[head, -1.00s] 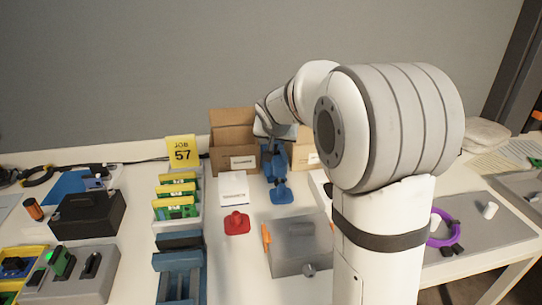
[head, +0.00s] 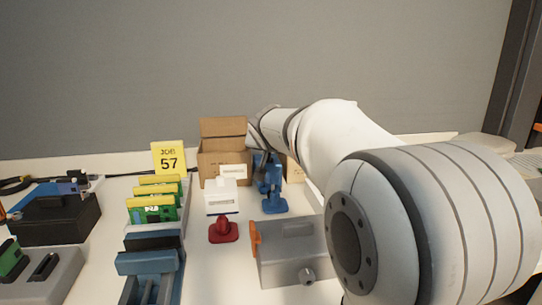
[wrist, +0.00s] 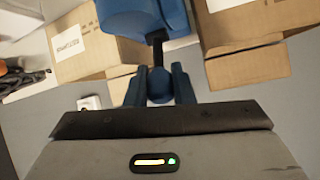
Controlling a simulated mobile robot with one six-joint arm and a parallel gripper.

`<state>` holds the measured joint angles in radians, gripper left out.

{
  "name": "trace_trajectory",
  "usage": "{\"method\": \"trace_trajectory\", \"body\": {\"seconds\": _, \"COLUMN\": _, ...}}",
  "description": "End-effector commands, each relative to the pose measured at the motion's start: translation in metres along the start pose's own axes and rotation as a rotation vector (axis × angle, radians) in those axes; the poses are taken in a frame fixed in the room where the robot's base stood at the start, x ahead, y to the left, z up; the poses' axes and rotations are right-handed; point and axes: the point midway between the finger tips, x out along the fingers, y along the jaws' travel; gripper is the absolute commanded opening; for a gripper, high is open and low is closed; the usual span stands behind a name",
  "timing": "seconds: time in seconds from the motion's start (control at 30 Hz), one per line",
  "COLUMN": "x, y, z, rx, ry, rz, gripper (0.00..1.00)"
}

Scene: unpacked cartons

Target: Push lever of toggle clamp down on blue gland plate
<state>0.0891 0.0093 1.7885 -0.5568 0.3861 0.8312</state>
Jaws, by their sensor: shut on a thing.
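A blue upright lever device (head: 272,188) stands on its own base in front of the cartons in the head view. Its blue body (wrist: 143,17) fills the top of the wrist view, with a dark rod running to a round dark-blue knob (wrist: 158,88). My gripper (wrist: 157,86) has its two fingers on either side of this knob and is shut on it. In the head view my gripper is mostly hidden behind my arm and the device. A blue plate (head: 38,196) lies at far left, partly behind a black box, with a small grey-blue fixture (head: 73,183) on it.
An open carton (head: 222,165) stands just left of the device; another carton (head: 293,170) is behind right. A white box (head: 221,197), red knobbed piece (head: 223,231) and grey box with orange edge (head: 290,252) stand nearby. Green boards (head: 155,207) are left.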

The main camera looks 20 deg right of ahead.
Motion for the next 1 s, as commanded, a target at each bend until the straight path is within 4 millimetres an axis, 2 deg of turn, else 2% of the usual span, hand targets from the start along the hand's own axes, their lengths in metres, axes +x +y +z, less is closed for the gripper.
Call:
{"method": "trace_trajectory", "body": {"seconds": 0.47, "x": 0.0017, "y": 0.0034, "z": 0.0041, "rx": 0.006, "ry": -0.003, "rz": 0.006, "gripper": 0.0}}
{"method": "trace_trajectory", "body": {"seconds": 0.5, "x": 0.0017, "y": 0.0035, "z": 0.0041, "rx": 0.007, "ry": -0.003, "rz": 0.006, "gripper": 0.24}}
{"method": "trace_trajectory", "body": {"seconds": 0.7, "x": 0.0013, "y": 0.0036, "z": 0.0026, "rx": 0.006, "ry": 0.0, "rz": 0.005, "gripper": 0.41}}
{"method": "trace_trajectory", "body": {"seconds": 0.77, "x": 0.0012, "y": 0.0036, "z": 0.0022, "rx": 0.006, "ry": 0.001, "rz": 0.005, "gripper": 0.43}}
{"method": "trace_trajectory", "body": {"seconds": 1.0, "x": -0.001, "y": 0.0035, "z": 0.0008, "rx": 0.006, "ry": 0.003, "rz": 0.005, "gripper": 0.43}}
